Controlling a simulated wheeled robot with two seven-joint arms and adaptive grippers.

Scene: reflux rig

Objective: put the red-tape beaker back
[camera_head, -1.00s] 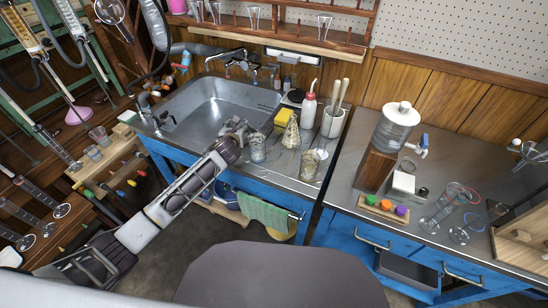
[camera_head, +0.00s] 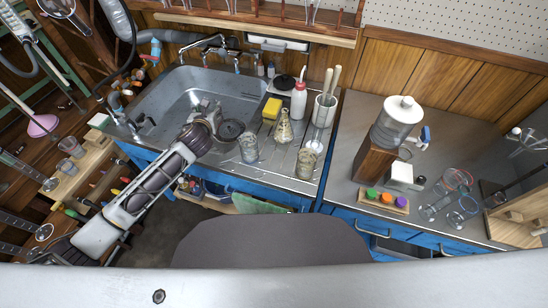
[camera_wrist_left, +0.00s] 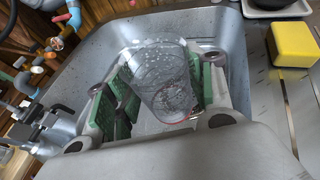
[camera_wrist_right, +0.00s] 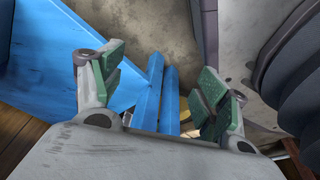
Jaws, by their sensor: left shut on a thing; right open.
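My left gripper (camera_head: 205,108) is over the sink (camera_head: 172,92) in the head view. In the left wrist view its green-padded fingers (camera_wrist_left: 160,95) are shut on a clear glass beaker (camera_wrist_left: 158,72), which is tilted and speckled with drops or dirt. A thin red band shows near its lower end, so it looks like the red-tape beaker. In the head view the gripper largely hides it. My right gripper (camera_wrist_right: 160,92) is open and empty in the right wrist view, above blue bars, and is out of the head view.
Right of the sink stand two cloudy beakers (camera_head: 249,149) (camera_head: 307,163), a flask (camera_head: 284,128), a yellow sponge (camera_head: 271,108) and a wash bottle (camera_head: 299,100). Clear glassware (camera_head: 459,180) with coloured rings is on the right counter. The counter's front middle is bare.

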